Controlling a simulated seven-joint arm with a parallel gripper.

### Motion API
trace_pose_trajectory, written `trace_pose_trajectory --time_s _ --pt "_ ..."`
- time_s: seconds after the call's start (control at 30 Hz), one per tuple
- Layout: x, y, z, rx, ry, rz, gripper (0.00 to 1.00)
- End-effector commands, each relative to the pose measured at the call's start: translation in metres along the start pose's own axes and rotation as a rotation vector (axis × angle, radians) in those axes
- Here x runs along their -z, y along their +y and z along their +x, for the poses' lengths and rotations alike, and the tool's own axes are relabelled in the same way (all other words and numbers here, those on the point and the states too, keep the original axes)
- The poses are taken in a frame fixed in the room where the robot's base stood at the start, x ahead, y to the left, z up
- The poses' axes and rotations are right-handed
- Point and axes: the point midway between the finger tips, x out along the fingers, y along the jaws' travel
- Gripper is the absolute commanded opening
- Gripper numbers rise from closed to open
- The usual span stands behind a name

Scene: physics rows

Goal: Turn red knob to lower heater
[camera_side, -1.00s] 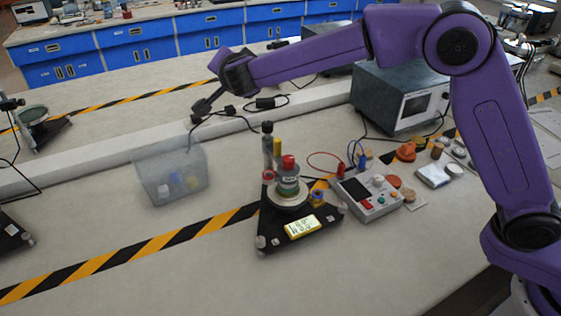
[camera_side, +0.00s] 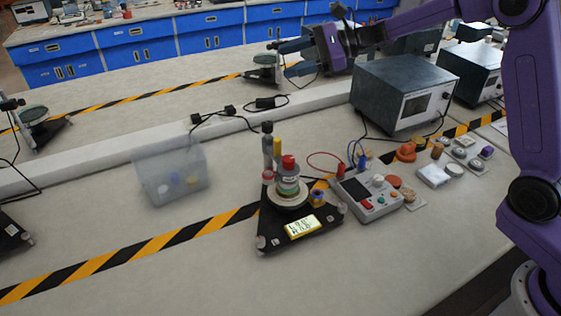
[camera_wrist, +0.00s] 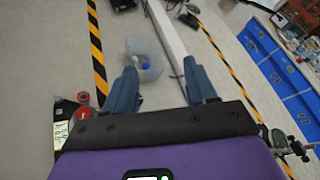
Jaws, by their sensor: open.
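Several red parts show in the side view, and I cannot tell which is the knob. A red cap (camera_side: 288,162) tops the bottle on the black triangular stand (camera_side: 270,232), which has a yellow-framed display (camera_side: 303,227). A grey control box (camera_side: 362,193) to its right carries a red button (camera_side: 367,204) and a red plug (camera_side: 340,170). My gripper (camera_side: 282,58) is open and empty, high and well behind the stand. In the wrist view my open fingers (camera_wrist: 160,66) spread apart, with a red part (camera_wrist: 84,97) of the stand beyond the left finger.
A clear bin (camera_side: 150,182) with small items stands left of the stand. A blue-grey instrument (camera_side: 385,95) with cables stands behind the control box. Small discs and blocks (camera_side: 433,174) lie to the right. The front of the bench is clear.

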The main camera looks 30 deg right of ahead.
Motion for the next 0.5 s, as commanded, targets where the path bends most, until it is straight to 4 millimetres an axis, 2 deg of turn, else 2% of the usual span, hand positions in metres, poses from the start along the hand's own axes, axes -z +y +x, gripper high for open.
trace_pose_trajectory --time_s 0.03,0.2,0.5 --pt "-0.001 0.001 -0.018 -0.021 -0.048 0.061 0.57" --pt "-0.015 0.013 -0.066 -0.12 -0.206 0.243 0.57" --pt "-0.034 0.028 -0.134 -0.261 -0.385 0.451 0.57"
